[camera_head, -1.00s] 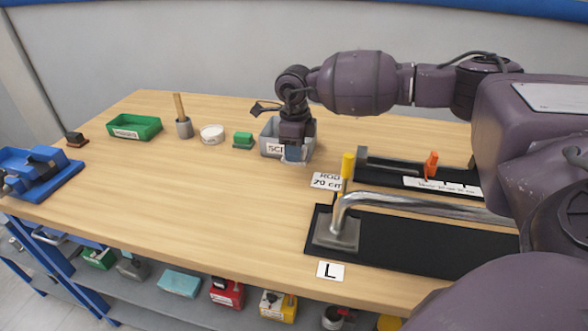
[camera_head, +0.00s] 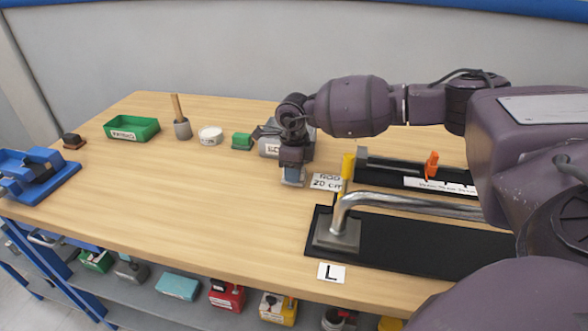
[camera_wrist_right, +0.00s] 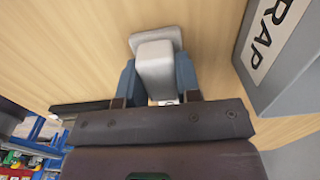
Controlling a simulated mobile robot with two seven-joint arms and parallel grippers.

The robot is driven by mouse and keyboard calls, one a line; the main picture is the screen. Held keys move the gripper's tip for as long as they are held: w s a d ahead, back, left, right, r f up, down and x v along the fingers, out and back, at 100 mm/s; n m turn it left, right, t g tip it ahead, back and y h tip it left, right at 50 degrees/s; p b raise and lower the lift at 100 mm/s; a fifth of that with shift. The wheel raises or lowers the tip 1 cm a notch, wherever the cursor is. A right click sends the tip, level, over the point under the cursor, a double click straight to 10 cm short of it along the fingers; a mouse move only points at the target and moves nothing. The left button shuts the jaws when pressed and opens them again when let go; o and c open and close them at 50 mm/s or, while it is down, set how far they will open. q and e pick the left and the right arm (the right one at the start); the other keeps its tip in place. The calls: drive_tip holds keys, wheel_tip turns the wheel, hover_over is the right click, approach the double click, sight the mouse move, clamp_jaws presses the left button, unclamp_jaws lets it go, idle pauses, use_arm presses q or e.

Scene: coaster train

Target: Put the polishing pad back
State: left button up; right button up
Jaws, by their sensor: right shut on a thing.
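My right gripper (camera_head: 293,174) points down over the table, in front of the grey scrap bin (camera_head: 269,150). In the right wrist view its two blue fingers are shut on the handle of a pale grey pad with a wider flat base (camera_wrist_right: 150,40), which I take to be the polishing pad. In the head view only a small light part of the pad shows below the fingers. I cannot tell whether its base touches the table. My left gripper is not in view.
A green block (camera_head: 242,140), a white round dish (camera_head: 210,136), a pot with a stick (camera_head: 182,128), a green tray (camera_head: 132,129) and a brown block (camera_head: 73,140) stand along the back. The table's middle is clear.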

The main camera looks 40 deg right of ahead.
drive_tip(key=o, duration=0.9)
wheel_tip(320, 180, up, 12)
drive_tip(key=shift+r+p, duration=0.15)
drive_tip(key=shift+p, duration=0.5)
